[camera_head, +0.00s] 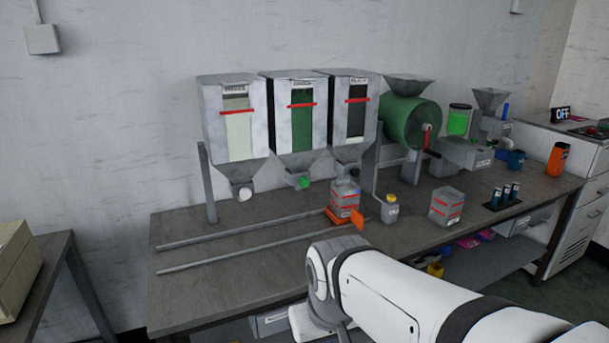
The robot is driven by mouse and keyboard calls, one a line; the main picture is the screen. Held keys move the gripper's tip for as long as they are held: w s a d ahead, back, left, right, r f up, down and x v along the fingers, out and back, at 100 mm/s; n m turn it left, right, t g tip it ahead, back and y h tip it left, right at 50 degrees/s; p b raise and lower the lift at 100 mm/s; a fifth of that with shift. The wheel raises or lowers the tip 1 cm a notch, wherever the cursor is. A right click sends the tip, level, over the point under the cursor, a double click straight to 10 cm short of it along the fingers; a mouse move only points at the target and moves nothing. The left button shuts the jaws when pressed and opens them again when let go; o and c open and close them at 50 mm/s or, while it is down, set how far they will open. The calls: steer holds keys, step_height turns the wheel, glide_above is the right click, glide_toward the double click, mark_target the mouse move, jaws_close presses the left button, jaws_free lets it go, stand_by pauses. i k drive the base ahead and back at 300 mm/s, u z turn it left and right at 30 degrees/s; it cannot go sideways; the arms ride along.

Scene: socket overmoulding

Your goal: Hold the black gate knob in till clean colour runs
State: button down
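Three grey hoppers hang over the bench. The right one (347,95) has a dark window, and the black gate knob (353,172) shows small at its outlet. The middle hopper (293,95) has a green window and a green knob (304,183). The left hopper (233,100) has a pale window and a white knob (245,194). No running colour can be made out. My white arm reaches in from the lower right, well short of the knob; my gripper is not in view.
Two rails (215,258) run along the bench (185,290) on the left. A green drum (408,122), a rack of dark vials (505,198) and an orange container (557,159) are farther right.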

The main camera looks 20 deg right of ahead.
mark_target(355, 171)
steer(key=i, duration=0.85)
steer(key=u, duration=0.05)
